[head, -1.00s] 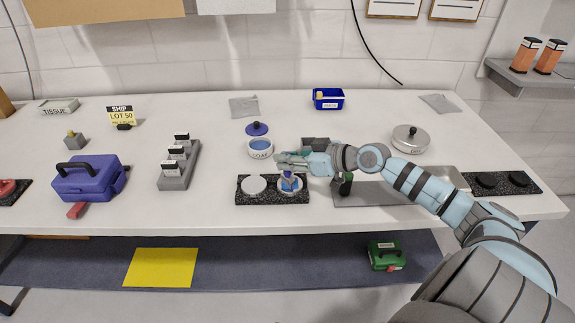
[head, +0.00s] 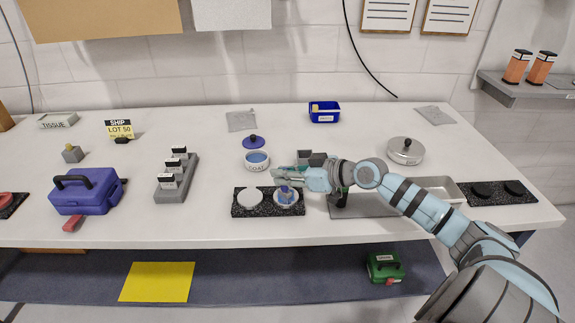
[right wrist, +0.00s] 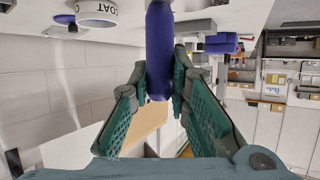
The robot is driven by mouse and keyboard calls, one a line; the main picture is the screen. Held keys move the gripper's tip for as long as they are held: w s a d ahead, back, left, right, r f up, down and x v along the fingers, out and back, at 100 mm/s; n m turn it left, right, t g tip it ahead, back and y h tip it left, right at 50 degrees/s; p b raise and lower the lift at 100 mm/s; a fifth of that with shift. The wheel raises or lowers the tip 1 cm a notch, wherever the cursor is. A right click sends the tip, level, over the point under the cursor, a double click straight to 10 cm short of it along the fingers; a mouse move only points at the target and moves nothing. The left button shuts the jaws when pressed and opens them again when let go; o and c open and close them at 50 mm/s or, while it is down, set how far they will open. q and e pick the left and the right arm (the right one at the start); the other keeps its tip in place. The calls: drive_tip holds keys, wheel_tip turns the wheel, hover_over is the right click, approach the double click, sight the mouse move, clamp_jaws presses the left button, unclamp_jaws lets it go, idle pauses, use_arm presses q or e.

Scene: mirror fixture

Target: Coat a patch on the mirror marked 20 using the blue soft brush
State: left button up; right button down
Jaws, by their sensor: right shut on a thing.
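My right gripper (head: 283,180) is shut on the blue soft brush (head: 286,191), over the right-hand round mirror (head: 292,204). The brush's blue handle (right wrist: 159,50) stands between the green finger pads in the right wrist view. Its tip seems at or just above the mirror's face; contact cannot be told. A second round mirror (head: 250,198) lies to its left on the same black speckled block (head: 268,213). No number is readable on either mirror. The white coat pot (head: 257,160) with blue contents stands behind the block; its label also shows in the wrist view (right wrist: 98,12). My left gripper is out of view.
A blue lid (head: 253,142) lies behind the pot. A grey rack (head: 175,182) and a blue toolbox (head: 85,191) stand left. A grey tray (head: 448,190), a lidded metal dish (head: 405,151) and a block with black discs (head: 497,193) are right.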

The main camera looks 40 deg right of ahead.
drive_tip(key=shift+s+a+r+p, duration=0.1)
drive_tip(key=shift+s+a+p, duration=0.35)
drive_tip(key=shift+a+p, duration=0.05)
wheel_tip(320, 180, up, 8)
drive_tip(key=p, duration=0.5)
drive_tip(key=shift+p, duration=0.4)
drive_tip(key=shift+s, duration=0.1)
